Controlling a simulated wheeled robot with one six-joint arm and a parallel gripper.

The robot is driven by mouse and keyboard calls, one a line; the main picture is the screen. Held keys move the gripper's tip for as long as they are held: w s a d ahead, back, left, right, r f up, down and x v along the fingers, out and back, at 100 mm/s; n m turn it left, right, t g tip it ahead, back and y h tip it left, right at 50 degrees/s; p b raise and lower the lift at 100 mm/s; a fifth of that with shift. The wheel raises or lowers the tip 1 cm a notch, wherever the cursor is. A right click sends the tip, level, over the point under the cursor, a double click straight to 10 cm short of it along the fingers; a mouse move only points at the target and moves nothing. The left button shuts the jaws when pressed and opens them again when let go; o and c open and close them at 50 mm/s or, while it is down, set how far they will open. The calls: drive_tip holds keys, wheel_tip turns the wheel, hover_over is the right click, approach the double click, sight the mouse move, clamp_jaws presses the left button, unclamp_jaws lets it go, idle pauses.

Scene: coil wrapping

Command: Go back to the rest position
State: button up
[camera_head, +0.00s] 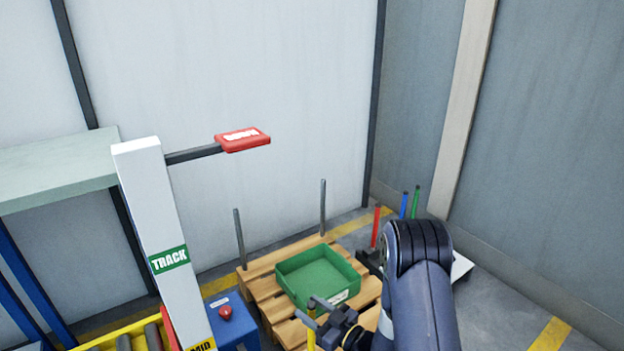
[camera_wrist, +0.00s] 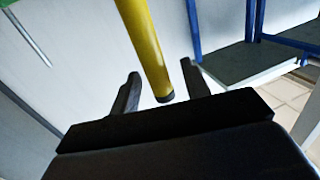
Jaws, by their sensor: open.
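My gripper (camera_head: 316,309) is at the bottom centre of the head view, low in front of the wooden pallet. In the wrist view its two dark fingers (camera_wrist: 160,88) stand apart. A yellow post (camera_head: 311,330) shows at the fingers in the head view. In the wrist view the yellow post (camera_wrist: 148,45) runs down between the fingers, with its dark end near the palm. Gaps show on both sides of it; I cannot tell whether it touches a finger. My arm comes in from the lower right and hides part of the pallet.
A green tray (camera_head: 285,287) lies on the wooden pallet (camera_head: 262,268), which has grey upright posts (camera_head: 323,207). Red (camera_head: 376,228), blue and green rods stand behind my arm. A white TRACK column (camera_head: 150,200) with a red sign (camera_head: 243,139) and a blue button box (camera_head: 228,330) stand left.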

drive_tip(key=shift+x, duration=1.05)
wheel_tip(320, 180, up, 7)
drive_tip(key=p, duration=0.2)
drive_tip(key=shift+p, duration=0.4)
